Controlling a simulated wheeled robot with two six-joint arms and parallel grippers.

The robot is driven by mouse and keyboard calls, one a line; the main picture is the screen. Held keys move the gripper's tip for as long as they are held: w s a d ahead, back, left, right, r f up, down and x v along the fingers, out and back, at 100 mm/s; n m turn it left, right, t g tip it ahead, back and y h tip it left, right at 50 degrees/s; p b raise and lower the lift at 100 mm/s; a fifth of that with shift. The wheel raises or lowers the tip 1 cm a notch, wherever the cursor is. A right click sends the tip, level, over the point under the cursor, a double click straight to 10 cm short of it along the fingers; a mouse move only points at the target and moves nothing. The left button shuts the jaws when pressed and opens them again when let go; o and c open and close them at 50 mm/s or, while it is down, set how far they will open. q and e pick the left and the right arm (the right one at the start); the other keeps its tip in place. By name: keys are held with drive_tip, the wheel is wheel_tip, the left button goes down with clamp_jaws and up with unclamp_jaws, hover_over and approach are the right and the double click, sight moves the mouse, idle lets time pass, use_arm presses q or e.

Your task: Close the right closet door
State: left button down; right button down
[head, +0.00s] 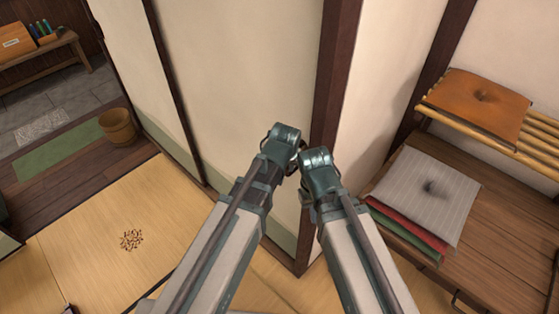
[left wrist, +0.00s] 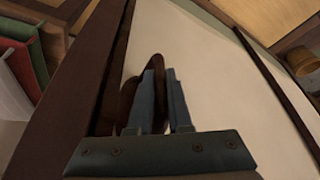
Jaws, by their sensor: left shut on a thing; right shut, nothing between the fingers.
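The closet door (head: 245,60) is a tall cream panel with a green lower band and dark brown frame strips. It also fills the middle of the left wrist view (left wrist: 205,60). My left gripper (head: 285,137) is at the door face, near its right-hand frame strip. In the left wrist view its fingers are shut on a dark brown door pull (left wrist: 157,64), partly hidden by the fingers. My right gripper (head: 311,163) is close beside and just below the left one, near the dark post. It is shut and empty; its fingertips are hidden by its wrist.
To the right, wooden shelves hold an orange cushion (head: 480,104) and a striped grey cushion (head: 428,193) on red and green ones. A wooden bucket (head: 118,127) and a bench (head: 60,48) stand left. Tatami (head: 90,260) at lower left is mostly clear, with small brown bits (head: 131,240).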

use_arm(q)
drive_tip(key=shift+s+d, duration=0.3)
drive_tip(key=shift+d, duration=0.05)
drive_tip(key=c, duration=0.8)
unclamp_jaws()
drive_tip(key=shift+d, duration=0.15)
drive_tip(key=shift+c, duration=0.2)
drive_tip(key=shift+r, duration=0.15)
